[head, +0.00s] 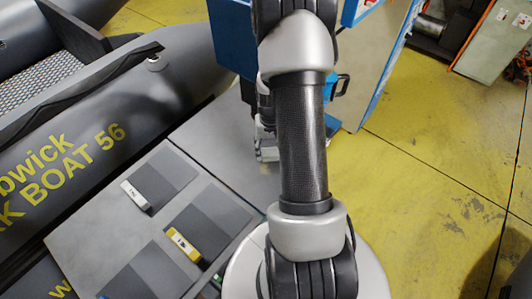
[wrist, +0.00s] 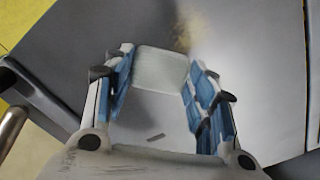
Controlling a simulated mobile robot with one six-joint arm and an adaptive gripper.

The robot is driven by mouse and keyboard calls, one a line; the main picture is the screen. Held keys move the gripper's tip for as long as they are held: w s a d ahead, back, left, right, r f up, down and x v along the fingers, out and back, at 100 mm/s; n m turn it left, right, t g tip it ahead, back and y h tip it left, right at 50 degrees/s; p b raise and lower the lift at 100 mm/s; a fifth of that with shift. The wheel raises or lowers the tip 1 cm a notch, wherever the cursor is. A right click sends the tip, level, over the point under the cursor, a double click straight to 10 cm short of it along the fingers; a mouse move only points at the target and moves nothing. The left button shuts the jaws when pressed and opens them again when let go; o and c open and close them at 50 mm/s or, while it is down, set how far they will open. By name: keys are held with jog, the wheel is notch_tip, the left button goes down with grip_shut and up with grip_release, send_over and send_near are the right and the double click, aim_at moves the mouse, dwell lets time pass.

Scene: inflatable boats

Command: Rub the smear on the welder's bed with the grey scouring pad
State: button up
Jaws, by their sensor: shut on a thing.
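The grey scouring pad (wrist: 160,72) is a pale grey slab between the blue-lined fingers of my gripper (wrist: 161,62) in the wrist view. The fingers are shut on its two sides. The smear (wrist: 187,32) is a blurred yellow-brown patch on the grey bed (wrist: 255,70), just beyond the pad's far edge and slightly right. I cannot tell whether the pad touches the bed. In the head view, my gripper (head: 266,148) is partly hidden behind my arm, over the grey bed (head: 225,135). The pad and smear cannot be made out there.
A dark grey inflatable boat (head: 120,95) lies at the left. The bed's near part carries dark grey patches, with a white block (head: 133,195) and a yellow block (head: 183,245). A blue-sided machine (head: 232,40) stands behind my arm. Yellow floor (head: 430,150) is open at the right.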

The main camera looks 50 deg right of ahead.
aim_at(264, 165)
jog(key=shift+d+r, duration=0.1)
jog(key=shift+d, duration=0.15)
jog(key=shift+a, duration=0.15)
jog(key=shift+a+f+b, duration=0.3)
jog(key=shift+a+f, duration=0.05)
jog(key=shift+a, duration=0.1)
jog(key=shift+s+a+f, duration=0.1)
jog(key=shift+s+a, duration=0.05)
jog(key=shift+a, duration=0.6)
jog(key=shift+s+a+f, duration=0.1)
jog(key=shift+s+a, duration=0.05)
jog(key=shift+a, duration=0.55)
jog(key=shift+c, duration=0.8)
jog(key=shift+s+a+r, duration=0.15)
jog(key=shift+a, duration=1.6)
jog(key=shift+r, duration=0.1)
